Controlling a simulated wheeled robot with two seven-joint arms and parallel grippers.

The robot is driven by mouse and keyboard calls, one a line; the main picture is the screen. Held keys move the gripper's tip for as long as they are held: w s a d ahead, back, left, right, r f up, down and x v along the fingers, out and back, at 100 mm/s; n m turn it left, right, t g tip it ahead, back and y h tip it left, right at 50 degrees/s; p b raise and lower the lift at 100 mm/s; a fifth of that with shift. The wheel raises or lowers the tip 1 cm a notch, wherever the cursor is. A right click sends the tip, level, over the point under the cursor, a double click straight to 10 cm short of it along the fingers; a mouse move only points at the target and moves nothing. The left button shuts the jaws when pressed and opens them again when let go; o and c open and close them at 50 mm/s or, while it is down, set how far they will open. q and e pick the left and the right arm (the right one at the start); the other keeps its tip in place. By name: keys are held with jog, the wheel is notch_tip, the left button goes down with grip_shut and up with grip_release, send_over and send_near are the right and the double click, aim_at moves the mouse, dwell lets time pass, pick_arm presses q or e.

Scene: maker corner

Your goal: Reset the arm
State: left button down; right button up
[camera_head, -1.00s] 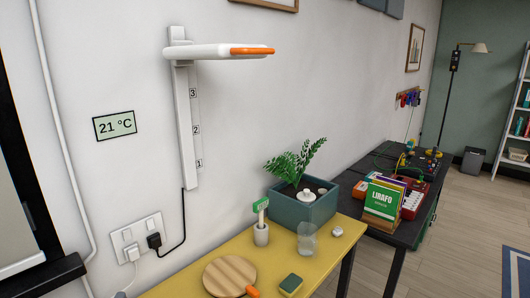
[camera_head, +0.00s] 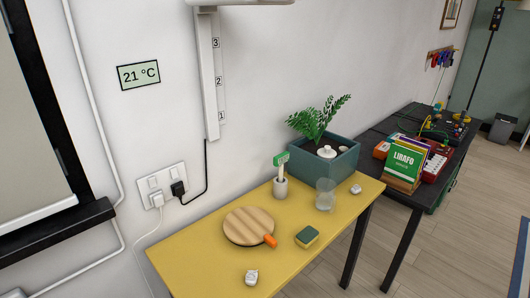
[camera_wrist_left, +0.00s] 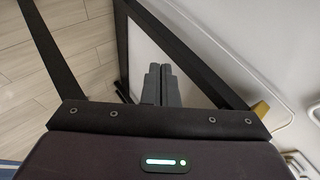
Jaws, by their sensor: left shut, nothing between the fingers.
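The white wall arm (camera_head: 245,2) sticks out to the right at the rail's top, above mark 3. Only its lower edge shows; its orange end is out of view. My left gripper (camera_wrist_left: 160,82) shows in the left wrist view, its grey fingers together and empty, with a dark frame and pale panel behind. Neither gripper shows in the head view.
A yellow table (camera_head: 190,255) stands below, with a round wooden board (camera_head: 248,225), a sponge (camera_head: 307,237), a glass (camera_head: 325,196) and a teal planter (camera_head: 340,165). A black cable runs from the rail to the wall socket (camera_head: 160,185). A dark bench (camera_head: 385,135) stands at right.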

pick_arm(q)
jog(key=s+d+f+n+g+h, duration=0.1)
jog(key=s+d+f+n+g, duration=0.2)
jog(key=s+d+f, duration=0.3)
jog(key=s+d+f+n+g+h, duration=0.1)
jog(key=s+d+f+n+g, duration=0.2)
jog(key=s+f, duration=1.1)
jog(key=s+d+g, duration=0.2)
jog(key=s+d, duration=0.2)
jog(key=s, duration=0.4)
jog(key=shift+f+n+h, duration=0.2)
jog(key=shift+n+h, duration=0.1)
jog(key=shift+n, duration=0.1)
